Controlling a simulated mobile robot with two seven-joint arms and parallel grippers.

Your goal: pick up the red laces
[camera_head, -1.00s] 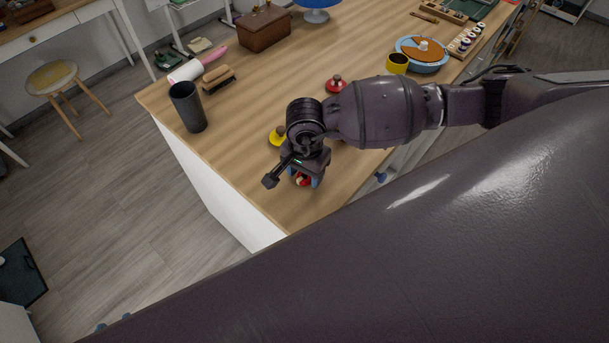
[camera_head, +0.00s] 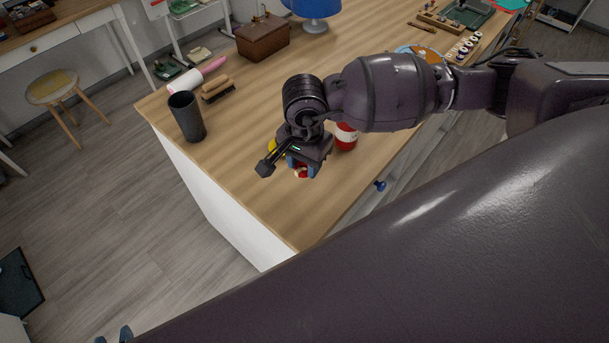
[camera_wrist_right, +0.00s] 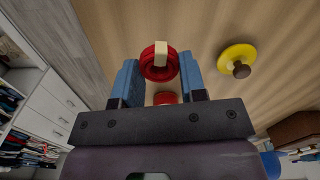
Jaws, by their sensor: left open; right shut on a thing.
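The red laces (camera_wrist_right: 154,68), a red bundle with a pale band, sit between the blue fingers of my right gripper (camera_wrist_right: 160,80) in the right wrist view. In the head view the right gripper (camera_head: 303,165) is over the near end of the wooden counter, shut on the laces (camera_head: 302,172), which are mostly hidden by the hand. Whether they are clear of the counter is hard to tell. Only the blue fingertips of my left gripper (camera_head: 114,334) show, at the bottom left edge, open and away from the counter.
A yellow disc with a dark knob (camera_wrist_right: 237,60) lies beside the laces. A red and white can (camera_head: 346,137) stands just right of the right hand. A black cup (camera_head: 187,117), a brush (camera_head: 217,89) and a brown box (camera_head: 262,37) stand farther left and back on the counter (camera_head: 245,125).

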